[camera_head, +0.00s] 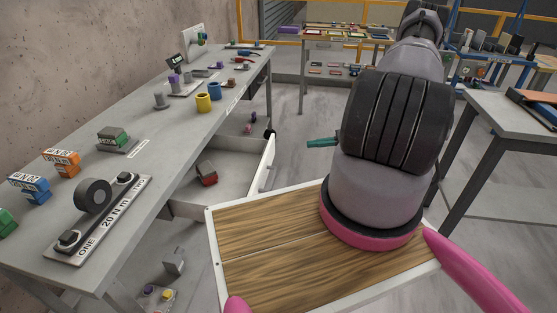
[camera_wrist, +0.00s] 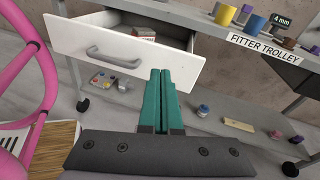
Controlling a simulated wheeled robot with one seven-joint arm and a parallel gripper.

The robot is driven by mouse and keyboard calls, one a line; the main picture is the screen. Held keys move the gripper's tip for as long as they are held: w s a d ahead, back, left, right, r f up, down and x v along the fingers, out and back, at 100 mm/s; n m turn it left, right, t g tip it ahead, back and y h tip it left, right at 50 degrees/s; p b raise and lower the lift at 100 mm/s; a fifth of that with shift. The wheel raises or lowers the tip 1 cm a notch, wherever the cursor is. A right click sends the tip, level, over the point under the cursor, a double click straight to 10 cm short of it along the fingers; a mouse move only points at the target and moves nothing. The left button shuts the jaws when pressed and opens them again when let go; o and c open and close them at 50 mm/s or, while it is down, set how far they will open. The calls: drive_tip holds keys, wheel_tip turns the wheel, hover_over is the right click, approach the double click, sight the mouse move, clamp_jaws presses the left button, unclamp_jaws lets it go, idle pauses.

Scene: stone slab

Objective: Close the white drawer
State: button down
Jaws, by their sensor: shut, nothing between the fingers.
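The white drawer (camera_head: 238,182) is pulled out from under the grey workbench (camera_head: 215,118), with a small red and grey item (camera_head: 206,174) inside. In the wrist view its white front (camera_wrist: 120,55) with a grey handle (camera_wrist: 113,58) faces me, and the drawer is open. My gripper (camera_wrist: 160,75) has green fingers that are shut and empty. The fingertips are close in front of the right part of the drawer front; I cannot tell if they touch. In the head view, part of a green finger (camera_head: 322,143) shows to the right of the drawer.
My wooden-topped base tray sits close to the drawer. Small items lie on the lower shelf (camera_head: 165,290). Another grey table (camera_head: 510,115) stands at right. Floor beyond the drawer is clear.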

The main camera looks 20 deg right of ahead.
wheel_tip(320, 180, down, 7)
drive_tip(key=s+m+t, duration=0.2)
drive_tip(key=m+t, duration=0.1)
approach(270, 158)
drive_tip(key=shift+m+t, duration=0.3)
drive_tip(key=x, duration=0.7)
drive_tip(key=shift+d+f, duration=0.1)
drive_tip(key=shift+f, duration=0.2)
drive_tip(key=x, duration=2.3)
drive_tip(key=shift+w+a, duration=0.25)
drive_tip(key=shift+a, duration=0.35)
drive_tip(key=shift+w+a+r, duration=0.1)
drive_tip(key=shift+a+r, duration=0.1)
